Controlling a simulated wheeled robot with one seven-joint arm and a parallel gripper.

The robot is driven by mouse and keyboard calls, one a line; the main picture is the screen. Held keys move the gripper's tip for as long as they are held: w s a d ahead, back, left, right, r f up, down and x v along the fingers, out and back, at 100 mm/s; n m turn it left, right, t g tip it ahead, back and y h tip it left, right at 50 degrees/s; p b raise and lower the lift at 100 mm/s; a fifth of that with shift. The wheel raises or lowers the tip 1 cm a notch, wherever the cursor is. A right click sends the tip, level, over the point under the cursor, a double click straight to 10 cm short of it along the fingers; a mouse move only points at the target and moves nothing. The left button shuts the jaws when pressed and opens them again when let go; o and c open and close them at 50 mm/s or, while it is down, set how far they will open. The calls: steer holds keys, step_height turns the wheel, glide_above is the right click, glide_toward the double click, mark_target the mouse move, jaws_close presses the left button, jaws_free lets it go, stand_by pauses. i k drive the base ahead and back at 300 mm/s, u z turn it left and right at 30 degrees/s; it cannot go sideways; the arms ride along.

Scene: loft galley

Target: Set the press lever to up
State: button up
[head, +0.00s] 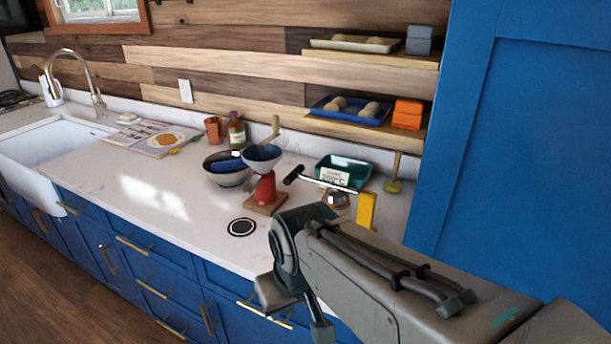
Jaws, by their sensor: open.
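The press appears to be the device with a yellow upright (367,211) and a rounded metal part (336,197) near the right end of the counter. Its lever (326,184) is a thin metal rod with a black grip (293,174) at its left end. The lever extends left from the upright, lying close to level in the picture, with the grip slightly higher. My arm hides the press's lower part. My gripper (297,313) is low in front of the counter edge, open and apart from the press; its fingers show only partly.
A red grinder (265,187) with a blue-grey bowl stands left of the lever. A green tin (344,170) sits behind it. Wall shelves (370,127) hang above, and a tall blue cabinet (520,150) borders the right. The counter (150,195) is clear at left centre.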

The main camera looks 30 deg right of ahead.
mark_target(335, 193)
steer(key=z, duration=0.05)
steer(key=k, duration=0.55)
steer(key=u, duration=0.7)
steer(key=i, duration=1.15)
steer(key=z, duration=0.3)
